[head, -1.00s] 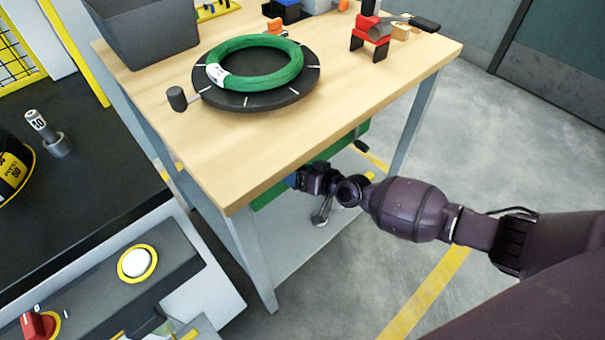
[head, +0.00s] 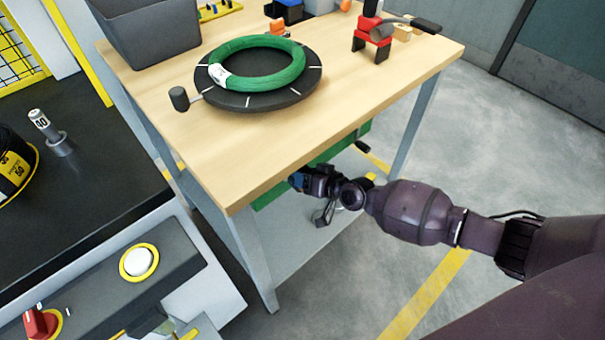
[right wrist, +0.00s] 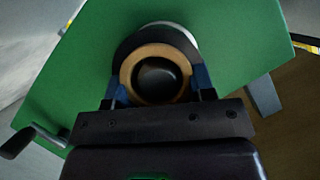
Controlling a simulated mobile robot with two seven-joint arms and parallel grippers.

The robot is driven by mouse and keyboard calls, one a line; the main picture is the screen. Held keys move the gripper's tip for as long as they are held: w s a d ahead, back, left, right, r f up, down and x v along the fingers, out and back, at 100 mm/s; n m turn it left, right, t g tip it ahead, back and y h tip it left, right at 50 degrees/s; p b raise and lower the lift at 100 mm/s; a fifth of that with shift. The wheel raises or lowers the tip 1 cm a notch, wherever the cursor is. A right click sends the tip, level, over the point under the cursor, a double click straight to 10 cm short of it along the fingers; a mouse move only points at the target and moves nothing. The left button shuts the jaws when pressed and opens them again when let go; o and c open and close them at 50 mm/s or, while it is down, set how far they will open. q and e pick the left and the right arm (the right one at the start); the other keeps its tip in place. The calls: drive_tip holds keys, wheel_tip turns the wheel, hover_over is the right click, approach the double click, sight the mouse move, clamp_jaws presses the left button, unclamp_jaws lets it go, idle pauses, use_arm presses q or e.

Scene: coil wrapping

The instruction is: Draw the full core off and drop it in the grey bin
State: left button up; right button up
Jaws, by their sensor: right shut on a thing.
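My right gripper (head: 298,181) is below the front edge of the wooden bench, in front of a green panel (head: 338,147). In the right wrist view its blue fingers (right wrist: 160,84) are shut on the core, one on each side. The core (right wrist: 137,88) shows end-on as a tan ring with a dark hollow; a black band and a pale rim lie behind it. I cannot tell whether it is still on its holder. In the head view the core is hidden. The grey bin (head: 155,45) stands open-topped at the bench's back left. My left gripper is not in view.
A green coil (head: 290,68) lies on a black turntable (head: 258,101) on the bench (head: 330,115). A red and black fixture (head: 372,36) stands at the back right. A crank (right wrist: 40,136) sticks out beside the green panel. The bench's front strip is clear.

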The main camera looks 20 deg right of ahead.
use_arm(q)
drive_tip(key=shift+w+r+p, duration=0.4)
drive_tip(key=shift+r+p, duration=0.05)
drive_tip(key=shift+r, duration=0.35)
use_arm(e)
drive_tip(key=s+d, duration=0.2)
drive_tip(key=s, duration=0.5)
drive_tip(key=shift+d, duration=0.3)
idle(0.6)
drive_tip(key=shift+s, duration=0.15)
idle(1.5)
